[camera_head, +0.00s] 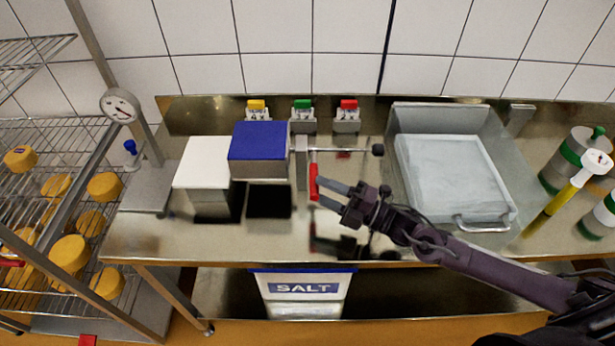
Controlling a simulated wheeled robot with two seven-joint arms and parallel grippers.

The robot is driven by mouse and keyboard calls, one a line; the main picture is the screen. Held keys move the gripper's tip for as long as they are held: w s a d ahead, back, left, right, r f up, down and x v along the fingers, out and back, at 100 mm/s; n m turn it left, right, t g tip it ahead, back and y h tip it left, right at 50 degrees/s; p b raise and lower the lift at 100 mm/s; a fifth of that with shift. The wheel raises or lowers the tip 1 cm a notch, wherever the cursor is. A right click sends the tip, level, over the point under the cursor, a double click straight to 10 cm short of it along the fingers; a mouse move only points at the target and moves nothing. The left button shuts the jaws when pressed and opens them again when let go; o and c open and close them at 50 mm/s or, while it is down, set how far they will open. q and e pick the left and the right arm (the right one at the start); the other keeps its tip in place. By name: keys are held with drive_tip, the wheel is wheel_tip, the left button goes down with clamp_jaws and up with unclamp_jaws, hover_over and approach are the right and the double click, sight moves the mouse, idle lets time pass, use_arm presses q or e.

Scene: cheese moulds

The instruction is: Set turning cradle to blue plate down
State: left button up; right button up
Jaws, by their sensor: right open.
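The turning cradle shows as a box-like unit with its blue plate (259,141) facing up, on the steel bench left of centre. A grey post (301,162) stands at its right, with a thin rod running right to a dark knob (378,150). A red handle (313,182) hangs upright by the post. My right gripper (326,194) reaches in from the right, open, its fingertips close to the red handle's right side. I cannot tell whether they touch it. The cradle's underside is hidden. My left gripper is not in view.
A white block (203,163) stands left of the cradle. A grey tray (404,115) with a pale slab is to the right. Yellow, green and red devices (302,116) line the back. A rack (78,124) of yellow cheeses stands left, a salt bin (303,290) below.

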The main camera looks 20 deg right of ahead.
drive_tip(key=p+x, duration=0.1)
drive_tip(key=x, duration=0.3)
drive_tip(key=shift+w+d+f, duration=0.1)
drive_tip(key=shift+w, duration=0.05)
drive_tip(key=shift+w+a, duration=0.2)
drive_tip(key=shift+a, duration=0.05)
drive_tip(key=shift+s, duration=0.1)
drive_tip(key=shift+c, duration=0.3)
drive_tip(key=c, duration=0.7)
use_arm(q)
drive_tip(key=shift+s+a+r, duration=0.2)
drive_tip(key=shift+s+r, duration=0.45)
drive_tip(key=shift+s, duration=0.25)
use_arm(e)
clamp_jaws()
